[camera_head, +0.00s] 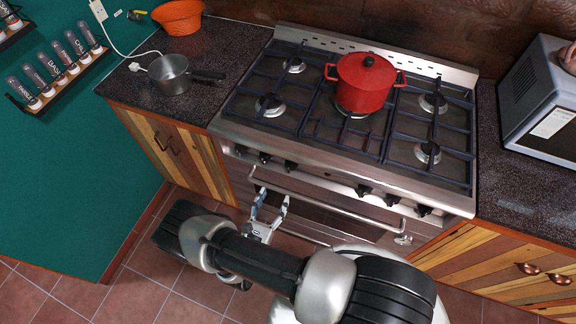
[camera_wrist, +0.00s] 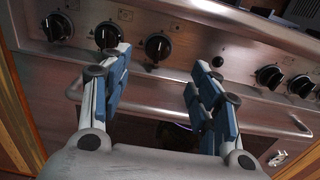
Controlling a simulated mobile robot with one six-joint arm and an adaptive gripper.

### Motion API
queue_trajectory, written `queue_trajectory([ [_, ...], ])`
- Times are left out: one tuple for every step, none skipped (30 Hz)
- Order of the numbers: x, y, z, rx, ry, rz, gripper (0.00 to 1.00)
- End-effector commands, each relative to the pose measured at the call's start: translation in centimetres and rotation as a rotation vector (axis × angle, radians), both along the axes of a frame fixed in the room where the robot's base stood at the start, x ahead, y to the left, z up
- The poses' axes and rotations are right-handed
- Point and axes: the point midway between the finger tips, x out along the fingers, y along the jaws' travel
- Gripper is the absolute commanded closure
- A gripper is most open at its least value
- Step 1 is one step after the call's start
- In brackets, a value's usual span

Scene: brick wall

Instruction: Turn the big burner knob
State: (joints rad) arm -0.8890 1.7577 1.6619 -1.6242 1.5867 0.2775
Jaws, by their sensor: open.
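The stove's front panel (camera_head: 330,178) carries a row of black knobs in a left and a right group. In the wrist view, the left group shows a far-left knob (camera_wrist: 56,27), a middle knob (camera_wrist: 108,35) and a right knob (camera_wrist: 157,47). The right group includes a knob (camera_wrist: 268,76) beyond my right finger. I cannot tell which knob is for the big burner. My gripper (camera_head: 272,197) is open and empty in front of the oven, below the left group. In the wrist view my gripper (camera_wrist: 161,58) has its fingers spread, with the left group's right knob between their tips.
The oven handle (camera_head: 320,200) runs across below the knobs, close to my gripper. A red pot (camera_head: 364,85) stands on the middle burner. A grey saucepan (camera_head: 170,78) and an orange bowl (camera_head: 178,18) are on the left counter. A microwave (camera_head: 540,95) stands at right.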

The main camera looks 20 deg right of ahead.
Motion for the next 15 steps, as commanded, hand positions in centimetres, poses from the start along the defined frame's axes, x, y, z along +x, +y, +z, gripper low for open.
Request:
queue_trajectory([
  [0.9, -0.9, 0.0, 0.001, 0.001, -0.009, 0.43],
  [1.4, -1.3, 0.0, 0.001, 0.001, -0.009, 0.43],
  [2.1, -1.8, 0.0, 0.001, -0.001, -0.009, 0.43],
  [2.6, -2.2, 0.0, 0.001, -0.001, -0.010, 0.43],
  [3.2, -2.5, 0.0, 0.002, -0.001, -0.009, 0.43],
  [3.9, -3.1, 0.0, 0.002, 0.000, -0.010, 0.43],
  [4.4, -3.5, 0.0, 0.002, 0.000, -0.010, 0.43],
  [4.9, -3.9, 0.0, 0.002, -0.001, -0.010, 0.43],
  [5.7, -4.3, 0.0, 0.002, -0.002, -0.010, 0.43],
  [6.2, -4.7, 0.0, 0.002, -0.002, -0.009, 0.43],
  [6.7, -5.1, 0.0, 0.002, -0.003, -0.009, 0.43],
  [7.4, -5.6, 0.0, 0.002, -0.003, -0.009, 0.43],
  [7.9, -5.9, 0.0, 0.002, -0.001, -0.008, 0.43],
  [8.3, -6.3, 0.0, 0.002, -0.001, -0.008, 0.43],
  [8.9, -6.7, 0.0, 0.002, -0.001, -0.008, 0.43],
])
